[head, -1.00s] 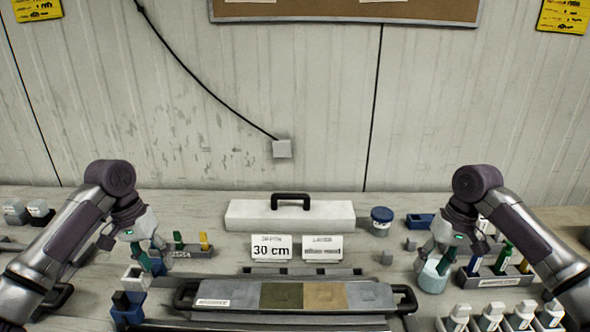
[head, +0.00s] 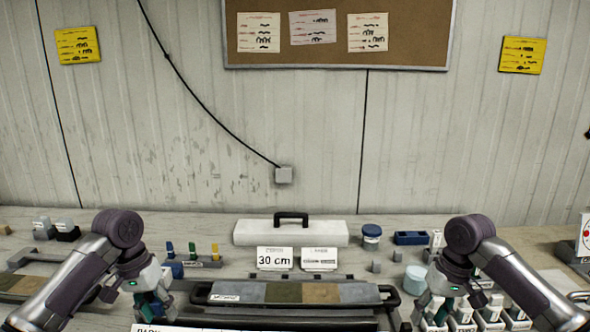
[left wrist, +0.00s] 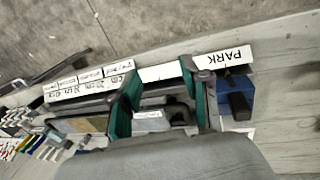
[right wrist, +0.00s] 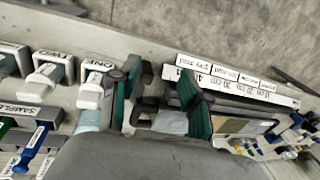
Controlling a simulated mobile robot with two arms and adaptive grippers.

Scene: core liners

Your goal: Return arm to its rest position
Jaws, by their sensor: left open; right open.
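My left gripper (head: 148,300) is open and low over the front left of the bench. In the left wrist view its teal-padded fingers (left wrist: 160,100) are apart with nothing held between them. A blue block with a white PARK label (left wrist: 228,60) lies beyond them. My right gripper (head: 437,306) is open over the front right, in front of a pale blue jar (head: 415,278). In the right wrist view its fingers (right wrist: 158,100) are apart and empty. White-capped bottles partly show behind the right gripper in the head view.
A long tray with grey, olive and brown sections (head: 232,292) lies between the grippers. A white case (head: 262,234), a "30 cm" card (head: 274,260) and a blue-lidded jar (head: 371,234) stand behind it.

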